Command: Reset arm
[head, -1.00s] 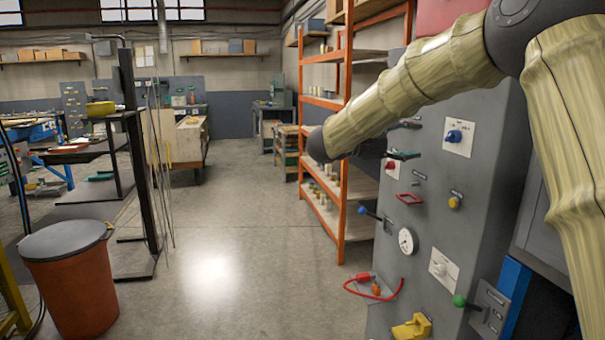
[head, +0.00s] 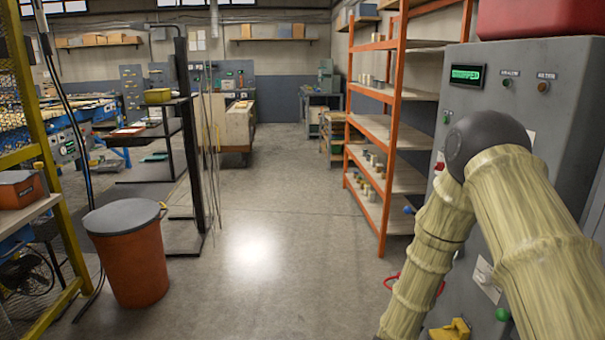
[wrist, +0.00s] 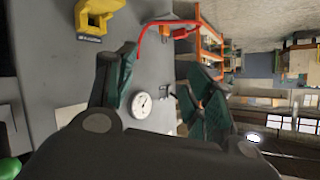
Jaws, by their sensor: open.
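My gripper (wrist: 165,72) shows in the wrist view with its two dark green fingers spread apart. Nothing is between the fingers. It is in front of the grey control cabinet (wrist: 50,60), whose white round gauge (wrist: 141,105) shows between the fingers. I cannot tell how far the fingers are from the panel. In the head view my arm is bent at the right, in front of the cabinet (head: 560,120), and my gripper is out of sight there.
The cabinet carries a green-lit display (head: 466,73), a yellow bracket (head: 451,331) and a red cable (wrist: 150,28). An orange shelf rack (head: 385,130) stands beyond it. A lidded orange bin (head: 137,265) stands at the left. The floor (head: 270,200) between is clear.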

